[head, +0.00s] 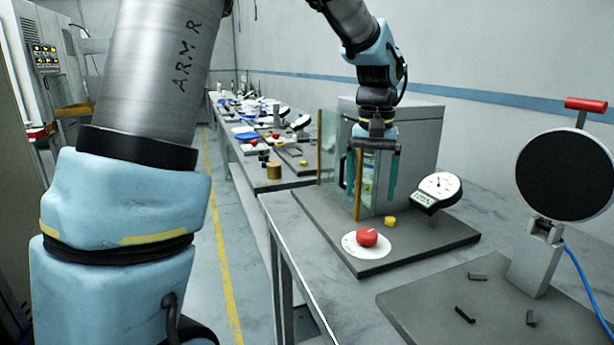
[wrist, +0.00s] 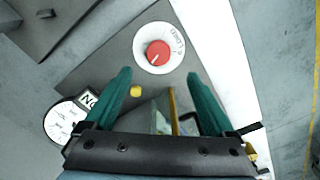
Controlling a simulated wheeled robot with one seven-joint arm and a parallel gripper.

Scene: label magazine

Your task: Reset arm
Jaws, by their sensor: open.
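My gripper (head: 376,185) hangs pointing down in the head view, in front of a grey box-shaped machine (head: 420,130) with clear panels and yellow edges. Its two teal fingers are apart with nothing held between them. In the wrist view my gripper (wrist: 158,76) is also open, and a red knob (wrist: 158,53) on a white dial (wrist: 143,35) lies beyond the fingertips. In the head view the red knob (head: 367,237) and white dial (head: 352,247) sit on the machine's dark base plate (head: 415,245). My fingers look apart from the knob.
A small yellow button (head: 390,221) and a round gauge (head: 438,190) stand by the machine. At right are a black disc on a stand (head: 565,175), a red-topped lever (head: 585,104) and several small dark pieces on a grey plate (head: 480,310). A cluttered bench runs behind; the floor at left is clear.

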